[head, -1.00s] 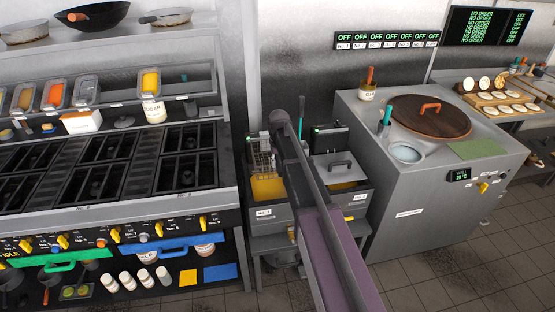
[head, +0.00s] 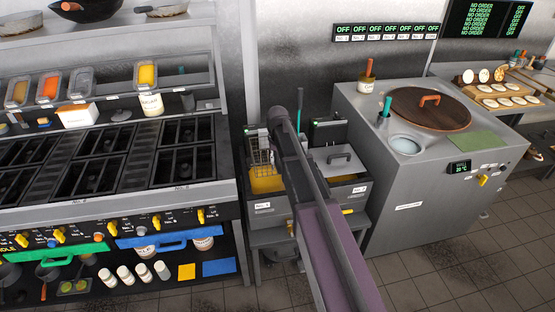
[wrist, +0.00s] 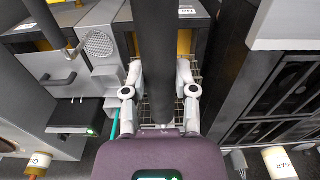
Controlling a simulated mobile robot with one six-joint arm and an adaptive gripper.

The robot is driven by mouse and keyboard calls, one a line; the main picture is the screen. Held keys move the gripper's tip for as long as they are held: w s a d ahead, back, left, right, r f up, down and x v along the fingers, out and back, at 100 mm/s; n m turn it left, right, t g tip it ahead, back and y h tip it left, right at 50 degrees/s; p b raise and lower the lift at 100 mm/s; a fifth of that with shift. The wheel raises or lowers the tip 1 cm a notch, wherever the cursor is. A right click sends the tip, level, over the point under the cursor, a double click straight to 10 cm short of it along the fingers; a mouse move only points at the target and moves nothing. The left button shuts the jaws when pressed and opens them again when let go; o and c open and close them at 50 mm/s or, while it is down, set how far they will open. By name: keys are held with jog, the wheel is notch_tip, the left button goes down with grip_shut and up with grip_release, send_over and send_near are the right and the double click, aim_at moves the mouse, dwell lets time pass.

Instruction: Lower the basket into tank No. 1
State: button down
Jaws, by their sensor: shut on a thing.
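The wire basket (head: 261,151) hangs upright at the back of tank No. 1 (head: 264,208), over its yellow oil. Its lower end is at or near the oil; I cannot tell whether it touches. Its mesh partly shows in the wrist view (wrist: 196,74). My gripper (wrist: 160,95) has its two fingers closed on either side of a thick dark handle (wrist: 155,45), which runs up the middle of the wrist view. In the head view my arm hides the gripper and part of the tank.
A second tank with a grey lid (head: 338,158) stands right of tank No. 1. The stove (head: 110,165) is close on the left. The tandoor (head: 425,165) stands on the right. A teal rod (wrist: 115,119) is near the left finger in the wrist view.

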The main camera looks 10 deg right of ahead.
notch_tip(320, 180, down, 21)
jog(key=b, duration=2.1)
jog(key=shift+f, duration=0.15)
dwell(2.1)
jog(key=shift+f+b, duration=0.5)
jog(key=shift+b, duration=0.1)
dwell(0.6)
jog(key=shift+c, duration=1.6)
grip_release()
jog(key=shift+r, duration=0.2)
